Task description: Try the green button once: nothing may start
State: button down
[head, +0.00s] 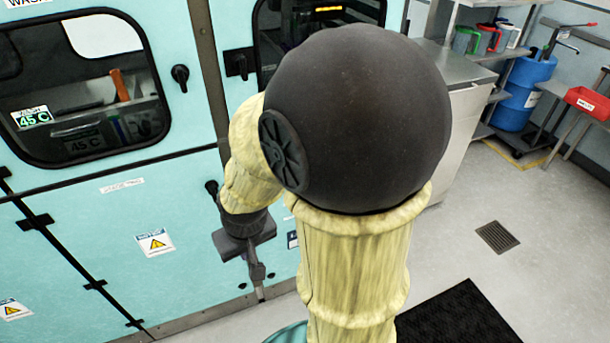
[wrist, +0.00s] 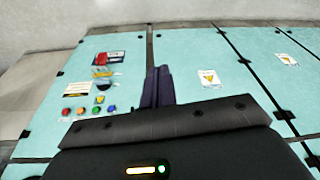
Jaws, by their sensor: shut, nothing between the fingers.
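In the head view my gripper (head: 258,283) points down in front of the lower turquoise cabinet front. The buttons cannot be seen in the head view.
The other coloured buttons (wrist: 81,111) sit close beside the green one. A red device (wrist: 108,58) is on the panel's far part. A cabinet (head: 100,215) with a window and handles stands left. A dark mat (head: 460,318) lies on the floor; open floor is at right.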

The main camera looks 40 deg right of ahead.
jog(key=w+d+f+m+t+h+b, duration=0.3)
jog(key=w+d+f+m+b, duration=0.5)
jog(key=w+d+f+m, duration=0.4)
jog(key=w+d+f+m+t+h+b, duration=0.1)
jog(key=d+m+h+b, duration=0.3)
jog(key=d, duration=0.5)
jog(key=w+d+f+m+t+h+b, duration=0.1)
jog(key=d+f+m+h+b, duration=0.3)
jog(key=d, duration=0.6)
jog(key=m+h, duration=0.2)
jog(key=shift+f+m+b, duration=0.15)
jog(key=shift+m+b, duration=0.15)
jog(key=shift+b, duration=0.05)
jog(key=shift+w, duration=0.1)
jog(key=w+d+p, duration=0.2)
jog(key=w, duration=0.6)
jog(key=shift+w, duration=0.25)
